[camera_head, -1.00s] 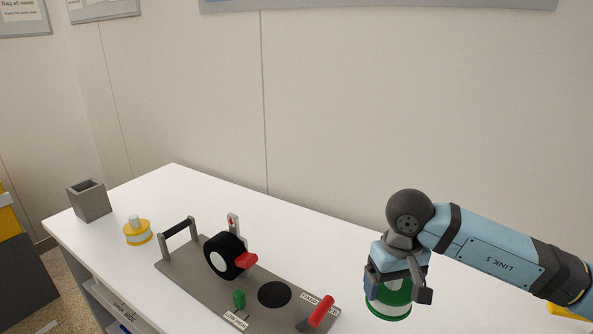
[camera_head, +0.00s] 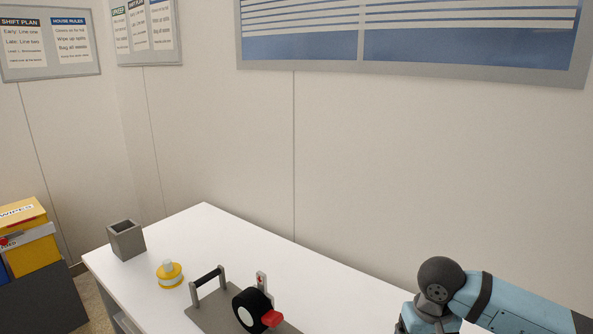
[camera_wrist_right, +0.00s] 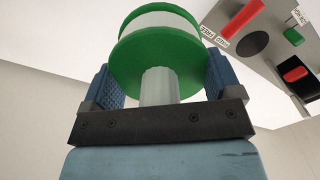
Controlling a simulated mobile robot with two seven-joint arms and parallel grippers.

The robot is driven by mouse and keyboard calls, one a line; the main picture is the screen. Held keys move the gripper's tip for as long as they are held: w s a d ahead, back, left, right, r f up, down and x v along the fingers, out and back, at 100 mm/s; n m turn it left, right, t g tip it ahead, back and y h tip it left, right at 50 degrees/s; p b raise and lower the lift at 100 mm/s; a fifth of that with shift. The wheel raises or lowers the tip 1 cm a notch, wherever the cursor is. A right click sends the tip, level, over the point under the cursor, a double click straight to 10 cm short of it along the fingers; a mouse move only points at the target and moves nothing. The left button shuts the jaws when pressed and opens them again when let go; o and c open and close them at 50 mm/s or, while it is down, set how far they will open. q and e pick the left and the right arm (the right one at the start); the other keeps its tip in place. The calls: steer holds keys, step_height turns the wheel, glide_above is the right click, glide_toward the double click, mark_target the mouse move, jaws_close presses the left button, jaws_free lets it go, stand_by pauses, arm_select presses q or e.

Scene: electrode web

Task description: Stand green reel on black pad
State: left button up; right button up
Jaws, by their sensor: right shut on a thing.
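The green reel (camera_wrist_right: 155,57) fills the upper middle of the right wrist view, with green flanges, a white band and a pale core. My right gripper (camera_wrist_right: 160,85) is shut on it, with a blue finger on each side. The black pad (camera_wrist_right: 254,44) is a dark disc on the grey plate, to the right of the reel and apart from it in the right wrist view. In the head view the reel and pad are below the picture edge, and only part of my right arm shows. My left gripper is not in view.
A yellow reel (camera_head: 170,276) and a grey square holder (camera_head: 126,240) stand at the table's left end. The white table (camera_head: 314,281) is clear along its back.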

steer(key=s+r+p, duration=0.1)
steer(key=r, duration=0.1)
steer(key=s+r+p, duration=0.1)
steer(key=r+p, duration=0.1)
steer(key=s+r+p, duration=0.1)
steer(key=r, duration=0.1)
steer(key=shift+s+p, duration=0.3)
steer(key=shift+p, duration=0.05)
steer(key=shift+s+r+p, duration=0.25)
steer(key=shift+p, duration=0.1)
steer(key=shift+s+r, duration=0.15)
steer(key=shift+s, duration=0.15)
